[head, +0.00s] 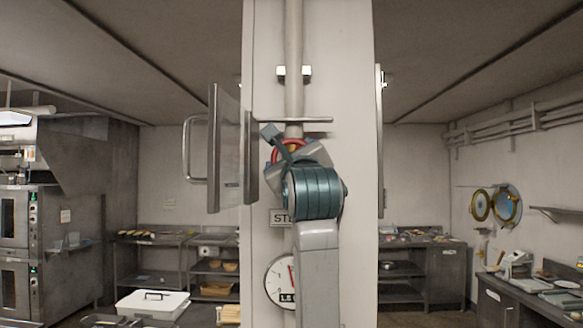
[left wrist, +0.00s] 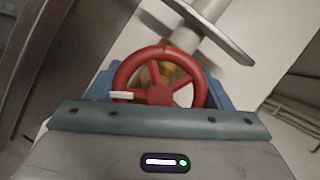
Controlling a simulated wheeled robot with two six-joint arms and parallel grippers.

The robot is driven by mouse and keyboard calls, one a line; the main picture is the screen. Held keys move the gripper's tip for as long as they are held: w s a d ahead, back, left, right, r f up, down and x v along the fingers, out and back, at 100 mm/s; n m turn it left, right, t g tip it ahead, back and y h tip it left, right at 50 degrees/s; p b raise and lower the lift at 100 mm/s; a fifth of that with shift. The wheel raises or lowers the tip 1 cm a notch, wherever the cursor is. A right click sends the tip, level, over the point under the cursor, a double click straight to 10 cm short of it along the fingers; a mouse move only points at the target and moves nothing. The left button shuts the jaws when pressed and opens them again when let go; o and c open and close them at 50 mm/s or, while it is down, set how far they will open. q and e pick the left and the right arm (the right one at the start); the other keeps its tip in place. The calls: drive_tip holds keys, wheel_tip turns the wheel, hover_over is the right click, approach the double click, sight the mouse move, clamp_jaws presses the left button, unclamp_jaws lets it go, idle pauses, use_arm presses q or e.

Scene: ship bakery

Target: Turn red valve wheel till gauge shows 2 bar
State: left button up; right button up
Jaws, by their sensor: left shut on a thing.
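The red valve wheel (head: 276,153) sits on a pipe on the white column, mostly hidden behind my left gripper (head: 294,150). In the left wrist view the wheel (left wrist: 160,51) shows spokes, a brass-coloured part behind and a white mark at its left rim. My left gripper's blue jaws (left wrist: 158,90) are on either side of the wheel, shut on it. The round white gauge (head: 274,284) is lower on the column; my arm covers its right side. I cannot read its value. My right gripper is not in view.
A sign starting "STE" (head: 281,217) is above the gauge. A panel with a bar handle (head: 228,150) stands out close left of the wheel, and a horizontal bar (head: 310,120) crosses just above it. Ovens (head: 20,240) and counters (head: 405,240) line the room.

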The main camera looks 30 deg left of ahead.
use_arm(q)
drive_tip(key=o, duration=0.8)
drive_tip(key=shift+c, duration=0.2)
drive_tip(key=shift+o, duration=1)
drive_tip(key=shift+s+d+f, duration=0.15)
drive_tip(key=b+v, duration=0.6)
drive_tip(key=v, duration=0.4)
drive_tip(key=shift+s, duration=0.25)
drive_tip(key=shift+d, duration=0.1)
